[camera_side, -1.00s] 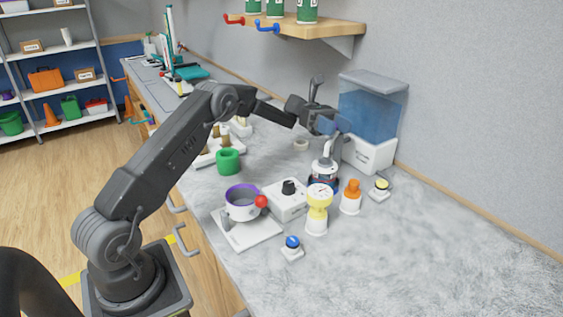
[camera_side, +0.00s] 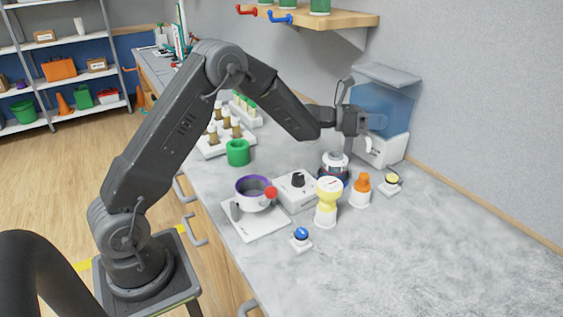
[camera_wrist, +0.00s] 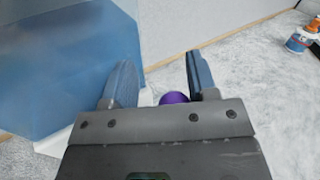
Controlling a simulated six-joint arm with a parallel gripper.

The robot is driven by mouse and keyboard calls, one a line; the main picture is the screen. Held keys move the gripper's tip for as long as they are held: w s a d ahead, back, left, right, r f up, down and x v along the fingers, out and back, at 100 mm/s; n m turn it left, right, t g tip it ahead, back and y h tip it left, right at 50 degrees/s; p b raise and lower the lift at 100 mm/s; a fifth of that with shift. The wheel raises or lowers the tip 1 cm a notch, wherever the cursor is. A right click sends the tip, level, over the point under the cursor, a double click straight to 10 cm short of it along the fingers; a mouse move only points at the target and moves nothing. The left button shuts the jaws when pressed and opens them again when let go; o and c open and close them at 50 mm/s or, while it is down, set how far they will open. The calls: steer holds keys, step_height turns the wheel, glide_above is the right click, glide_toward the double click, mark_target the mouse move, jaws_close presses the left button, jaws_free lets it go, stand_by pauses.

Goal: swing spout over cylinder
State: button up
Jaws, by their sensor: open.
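My gripper (camera_side: 372,122) is in front of the blue tank (camera_side: 385,110) in the side view, fingers pointing toward it. In the wrist view my gripper (camera_wrist: 160,70) is open, with one finger on each side. A round purple piece (camera_wrist: 174,98) shows between the fingers, close to the right one and partly hidden by the gripper body. I cannot tell whether it touches. The blue tank (camera_wrist: 65,65) fills the left of the wrist view. I cannot clearly make out the spout, nor which thing is the cylinder.
A grey-white device (camera_side: 335,166) stands below the gripper. The wall is close behind; the right counter is clear.

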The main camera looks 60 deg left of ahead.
steer(key=v, duration=1.3)
steer(key=s+d+r+m+g+h, duration=0.1)
steer(key=s+d+r+m+g, duration=0.3)
steer(key=d+m, duration=0.3)
steer(key=s+d+r+m+g+h, duration=0.1)
steer(key=s+d+r+m+g, duration=0.1)
steer(key=s+d+m+g, duration=0.4)
steer(key=s+d+m+g+y, duration=0.1)
steer(key=s+d+m+y, duration=0.1)
steer(key=s+m, duration=0.3)
steer(key=s+d+m+g+y, duration=0.1)
steer(key=s+d+m+y, duration=0.2)
steer(key=s+m, duration=0.3)
steer(key=shift+s+f+y, duration=0.45)
steer(key=shift+s+y, duration=0.15)
steer(key=shift+s, duration=1.15)
steer(key=shift+c, duration=0.3)
